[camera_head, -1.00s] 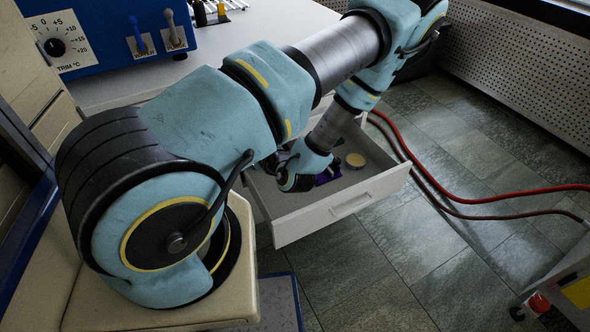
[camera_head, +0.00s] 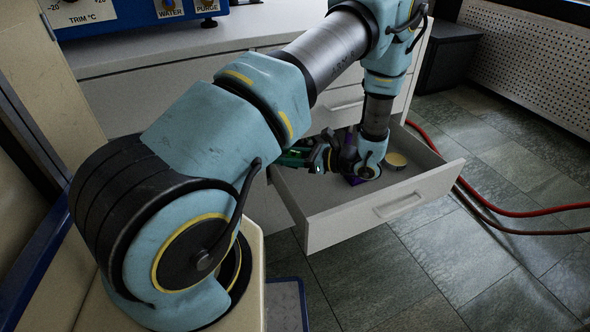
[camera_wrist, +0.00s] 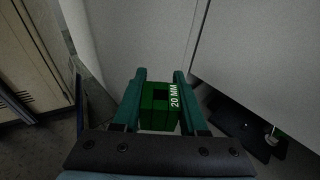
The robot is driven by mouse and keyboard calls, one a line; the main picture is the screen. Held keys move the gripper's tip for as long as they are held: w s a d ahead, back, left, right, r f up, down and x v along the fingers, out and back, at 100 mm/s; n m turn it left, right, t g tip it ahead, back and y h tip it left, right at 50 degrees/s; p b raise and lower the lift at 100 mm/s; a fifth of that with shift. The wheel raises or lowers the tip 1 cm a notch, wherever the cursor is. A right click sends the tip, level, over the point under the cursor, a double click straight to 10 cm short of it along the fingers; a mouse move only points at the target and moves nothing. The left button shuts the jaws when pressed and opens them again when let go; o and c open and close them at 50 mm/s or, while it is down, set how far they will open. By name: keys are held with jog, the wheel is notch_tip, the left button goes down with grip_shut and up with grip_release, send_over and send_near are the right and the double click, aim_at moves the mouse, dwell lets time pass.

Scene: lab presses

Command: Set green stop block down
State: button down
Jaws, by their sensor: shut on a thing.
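The green stop block (camera_wrist: 158,108), marked "20 MM", sits between the two teal fingers of my gripper (camera_wrist: 160,84) in the wrist view. My gripper is shut on it, with a finger along each side. In the head view my gripper (camera_head: 293,157) points left, close to the left side of the open drawer (camera_head: 330,226) and near the cabinet front. The block is hard to tell from the green fingers there. I cannot tell how high it is above the drawer's rim.
The worktop (camera_head: 200,48) carries a blue machine (camera_head: 130,18). Red hoses (camera_head: 520,213) lie on the floor to the right. Open floor (camera_head: 400,270) lies in front of the drawer.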

jog(key=shift+f+b, duration=0.45)
jog(key=shift+f, duration=2.15)
jog(key=shift+f+b, duration=0.4)
jog(key=shift+f, duration=0.25)
jog(key=shift+c, duration=2.2)
grip_release()
